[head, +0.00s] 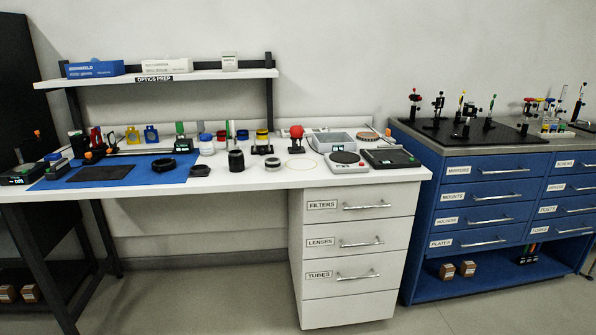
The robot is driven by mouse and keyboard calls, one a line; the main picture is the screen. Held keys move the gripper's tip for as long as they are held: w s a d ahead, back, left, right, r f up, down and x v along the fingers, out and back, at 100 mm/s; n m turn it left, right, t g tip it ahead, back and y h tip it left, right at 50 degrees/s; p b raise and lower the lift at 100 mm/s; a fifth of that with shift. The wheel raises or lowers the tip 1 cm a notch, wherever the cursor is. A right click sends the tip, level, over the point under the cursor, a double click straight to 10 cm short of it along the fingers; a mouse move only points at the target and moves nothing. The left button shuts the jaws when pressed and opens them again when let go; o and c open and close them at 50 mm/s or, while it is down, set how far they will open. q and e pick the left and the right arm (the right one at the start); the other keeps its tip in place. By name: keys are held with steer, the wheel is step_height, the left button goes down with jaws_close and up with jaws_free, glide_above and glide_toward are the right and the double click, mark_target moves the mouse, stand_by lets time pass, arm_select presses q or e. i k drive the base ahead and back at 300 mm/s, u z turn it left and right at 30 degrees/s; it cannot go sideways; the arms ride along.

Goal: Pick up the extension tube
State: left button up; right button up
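No part is clearly labelled as the extension tube. A short black cylinder (236,161) stands upright near the front middle of the white bench and looks most like a tube. A low black ring (163,165) lies on the blue mat to its left. Neither of my grippers is in view.
The white bench (275,181) carries several small optics parts, a blue mat (125,181), a round-topped scale (346,162) and a grey tray (338,142). A shelf (205,75) with boxes hangs above. A blue drawer cabinet (480,205) stands right. Floor in front is clear.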

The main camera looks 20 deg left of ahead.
mark_target(273, 164)
steer(key=u, duration=0.7)
steer(key=i, duration=0.6)
steer(key=u, duration=0.8)
steer(key=i, duration=0.9)
steer(key=z, duration=0.3)
